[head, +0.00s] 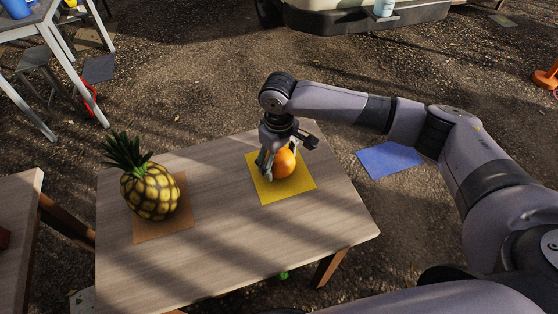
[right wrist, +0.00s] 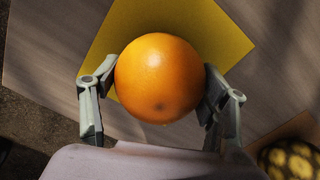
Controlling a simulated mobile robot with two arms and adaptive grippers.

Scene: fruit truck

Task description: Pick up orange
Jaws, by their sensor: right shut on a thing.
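The orange (head: 285,162) is over the yellow mat (head: 297,190) on the wooden table. My right gripper (head: 274,163) reaches down on it from above and is shut on it. In the right wrist view the orange (right wrist: 158,78) sits between the two fingers of the gripper (right wrist: 155,95), one on each side. The yellow mat (right wrist: 205,30) shows behind it. I cannot tell whether the orange touches the mat or is slightly raised. My left gripper is not in view.
A pineapple (head: 150,190) stands on a brown mat (head: 163,230) at the left of the table (head: 250,255). Its edge also shows in the right wrist view (right wrist: 290,160). The table's front middle is clear. A blue mat (head: 390,159) lies beyond the table's right edge.

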